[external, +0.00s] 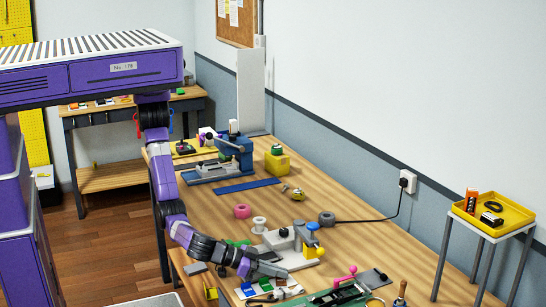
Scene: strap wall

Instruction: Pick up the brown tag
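I cannot pick out the brown tag with certainty in the external view. A group of small coloured pieces (252,289), white, blue and green, lies on the wooden bench just in front of my gripper. The tag may be among them or hidden by my gripper, but the pieces are too small to tell. My gripper (272,269) is low over the bench, pointing right, beside the grey fixture. Its fingers are dark and small here. I cannot see the gap between them or anything held.
A grey fixture with a blue knob (312,227) stands close behind my gripper. Tools crowd the front right. A yellow tray (470,208) sits on a side stand. The bench's right-middle is fairly clear.

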